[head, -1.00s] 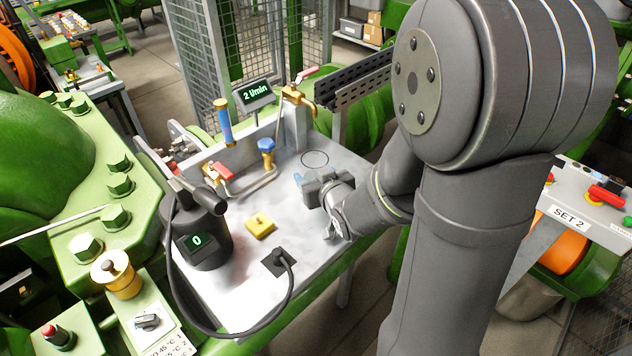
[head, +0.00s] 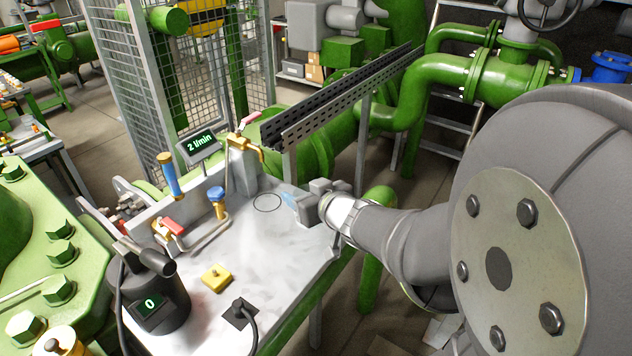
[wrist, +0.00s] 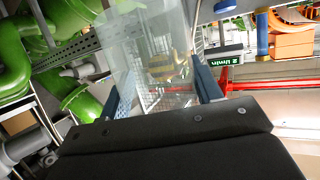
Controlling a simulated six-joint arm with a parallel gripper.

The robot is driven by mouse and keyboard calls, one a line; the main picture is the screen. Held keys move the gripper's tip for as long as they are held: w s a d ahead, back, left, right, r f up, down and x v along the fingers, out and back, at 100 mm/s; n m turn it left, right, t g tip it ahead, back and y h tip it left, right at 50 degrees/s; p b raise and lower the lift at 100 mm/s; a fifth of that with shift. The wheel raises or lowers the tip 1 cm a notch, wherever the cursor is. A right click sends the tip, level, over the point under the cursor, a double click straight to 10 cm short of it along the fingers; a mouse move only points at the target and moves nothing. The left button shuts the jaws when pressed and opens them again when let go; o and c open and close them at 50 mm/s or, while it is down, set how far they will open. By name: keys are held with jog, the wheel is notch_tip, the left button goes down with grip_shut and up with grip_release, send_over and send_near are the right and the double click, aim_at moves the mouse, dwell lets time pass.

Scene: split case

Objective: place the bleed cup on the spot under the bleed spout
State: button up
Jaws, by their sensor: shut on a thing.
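The bleed cup (wrist: 150,50) is clear and see-through; in the wrist view it stands out between the two blue fingers of my gripper (wrist: 164,88). My gripper is shut on it. In the head view my gripper (head: 290,203) is at the right edge of the metal bench, and the cup barely shows there. The spot is a thin dark ring (head: 267,202) on the bench top, just left of my fingertips, with nothing seen on it. The brass bleed spout (head: 247,143), with a pinkish-red lever, is behind the ring.
The bench (head: 255,250) also carries a blue-knobbed valve (head: 217,197), a yellow block (head: 215,277), a dark canister reading 0 (head: 152,298) and a flow display (head: 198,142). A slotted cable tray (head: 345,98) runs behind my gripper. The bench middle is clear.

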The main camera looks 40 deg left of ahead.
jog(key=shift+w+d+r, duration=0.3)
jog(key=shift+d+r, duration=0.05)
jog(key=shift+d, duration=0.2)
jog(key=shift+w+d+r, duration=0.25)
jog(key=shift+d+r, duration=0.1)
jog(key=shift+d, duration=0.15)
jog(key=shift+d+r, duration=0.1)
jog(key=shift+w, duration=0.2)
jog(key=w+a+f+n+g+y, duration=0.1)
jog(key=w+a+f+n+g, duration=0.25)
jog(key=f+g, duration=0.2)
jog(key=n, duration=0.1)
send_near(252, 181)
jog(key=a, duration=0.3)
jog(key=a+r, duration=0.1)
jog(key=a, duration=0.1)
jog(key=shift+a+r, duration=0.15)
jog(key=shift+a, duration=0.2)
jog(key=shift+a+f, duration=0.15)
jog(key=shift+f, duration=1.6)
jog(key=shift+f, duration=0.1)
jog(key=o, duration=1.1)
jog(key=shift+f, duration=0.1)
jog(key=shift+c, duration=0.2)
